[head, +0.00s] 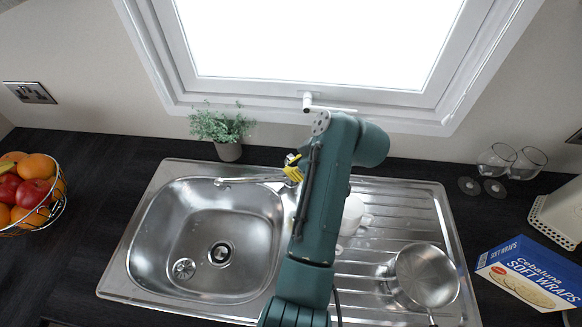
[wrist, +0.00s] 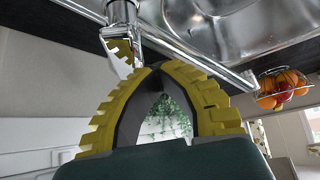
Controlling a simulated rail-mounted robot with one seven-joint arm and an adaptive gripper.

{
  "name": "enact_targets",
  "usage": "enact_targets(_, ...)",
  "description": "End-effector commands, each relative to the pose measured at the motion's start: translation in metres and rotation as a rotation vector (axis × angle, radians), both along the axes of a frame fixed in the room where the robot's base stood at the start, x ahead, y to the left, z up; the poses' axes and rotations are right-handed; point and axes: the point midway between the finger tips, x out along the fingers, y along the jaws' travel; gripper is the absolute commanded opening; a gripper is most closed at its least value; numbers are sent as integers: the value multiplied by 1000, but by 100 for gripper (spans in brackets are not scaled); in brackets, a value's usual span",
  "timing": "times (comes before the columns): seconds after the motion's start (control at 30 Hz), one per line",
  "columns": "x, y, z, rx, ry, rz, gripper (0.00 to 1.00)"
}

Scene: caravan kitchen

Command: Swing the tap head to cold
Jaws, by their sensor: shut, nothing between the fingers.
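The chrome tap (head: 250,180) stands behind the sink, its spout reaching left over the basin. Its upper part is mostly hidden behind my gripper and arm in the head view. In the wrist view the tap's chrome body (wrist: 122,14) is at the top, with the tap head (wrist: 121,60) below it, close beside the left yellow finger. The spout runs off to the right behind the fingers. My gripper (wrist: 155,70) has its yellow fingers shut with nothing between the tips. It also shows at the tap in the head view (head: 292,171). I cannot tell whether it touches the head.
The steel sink basin (head: 185,225) is left of my arm. A white mug (head: 352,214) and a saucepan (head: 427,275) stand on the drainer. A potted plant (head: 228,150) is behind the tap.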

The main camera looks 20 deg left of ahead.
Motion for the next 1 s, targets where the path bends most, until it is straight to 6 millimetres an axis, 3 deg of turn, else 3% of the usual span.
enact_targets(0.57,0,-5,-2,-7,2,-10,0)
enact_targets(1.0,-33,10,3,-1,1,-6,0)
